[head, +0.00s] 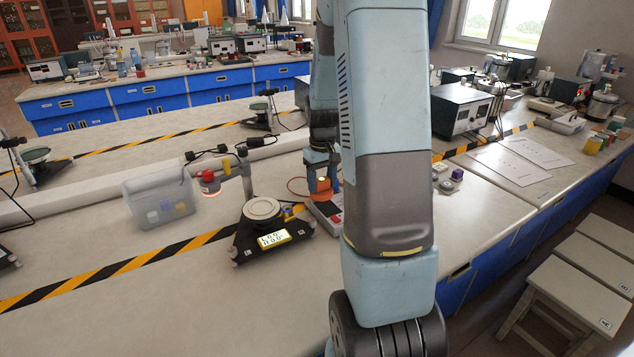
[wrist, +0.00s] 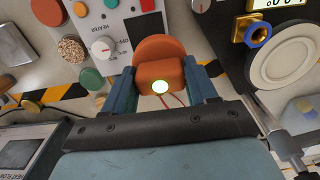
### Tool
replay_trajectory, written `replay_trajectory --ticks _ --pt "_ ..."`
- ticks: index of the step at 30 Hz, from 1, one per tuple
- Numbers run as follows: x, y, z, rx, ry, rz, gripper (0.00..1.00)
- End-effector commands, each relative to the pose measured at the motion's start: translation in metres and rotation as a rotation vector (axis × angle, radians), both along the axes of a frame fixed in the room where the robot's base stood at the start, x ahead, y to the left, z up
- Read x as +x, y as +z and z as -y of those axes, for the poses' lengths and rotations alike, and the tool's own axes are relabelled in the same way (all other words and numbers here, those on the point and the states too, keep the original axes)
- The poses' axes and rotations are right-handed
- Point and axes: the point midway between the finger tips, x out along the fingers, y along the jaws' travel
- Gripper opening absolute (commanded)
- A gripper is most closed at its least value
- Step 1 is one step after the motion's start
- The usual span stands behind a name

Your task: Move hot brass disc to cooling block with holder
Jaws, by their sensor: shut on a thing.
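My gripper (head: 322,172) is shut on an orange holder (head: 322,192), above the bench and over a small control box. In the wrist view the blue fingers (wrist: 163,90) press on both sides of the orange holder (wrist: 158,72), which has a rounded upper part. A bright yellow-white round spot (wrist: 160,87) shows on its near face; I cannot tell whether this is the hot disc or a lamp. A brass hex piece with a blue ring (wrist: 246,30) sits beside a round white plate (wrist: 284,55). I cannot pick out the cooling block for sure.
The control box (wrist: 118,45) with a knob lies just beyond the fingers, with several coloured discs at its left.

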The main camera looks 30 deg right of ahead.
Motion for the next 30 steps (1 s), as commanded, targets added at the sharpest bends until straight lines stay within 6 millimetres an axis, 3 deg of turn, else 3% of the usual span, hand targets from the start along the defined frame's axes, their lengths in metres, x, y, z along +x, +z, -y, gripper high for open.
replay_trajectory --ticks 11,30 --pt "0.0 0.0 0.003 0.0 0.0 0.001 0.27" --pt "-0.008 0.001 0.047 -0.001 -0.001 0.001 0.27"
